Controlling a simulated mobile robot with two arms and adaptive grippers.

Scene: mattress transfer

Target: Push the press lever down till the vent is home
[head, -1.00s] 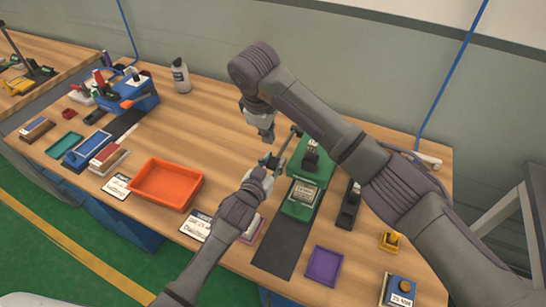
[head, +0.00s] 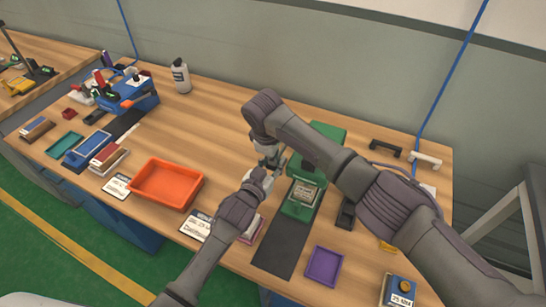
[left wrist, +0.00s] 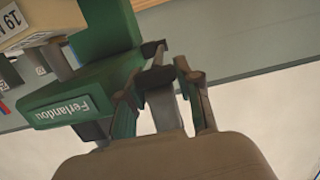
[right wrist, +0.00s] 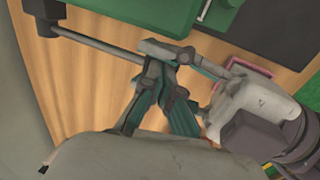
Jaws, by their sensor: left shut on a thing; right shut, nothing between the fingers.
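The green press (head: 302,209) stands right of centre on the bench, with a light labelled block (head: 305,192) at its front. My right arm hides part of it. The lever's thin rod and dark end (right wrist: 95,45) show in the right wrist view. My left gripper (head: 266,167) is shut on the lever beside the press. The press's green body (left wrist: 65,105) also shows in the left wrist view. My right gripper (head: 268,152) is shut and empty, close against my left gripper; its teal fingers (right wrist: 160,85) show in the right wrist view. I cannot make out the vent.
An orange tray (head: 166,184) lies left of my left arm. A purple tray (head: 324,266) and a blue box (head: 400,290) lie at the front right. A blue fixture (head: 130,95) and a grey bottle (head: 181,76) stand farther back. The bench centre behind the orange tray is clear.

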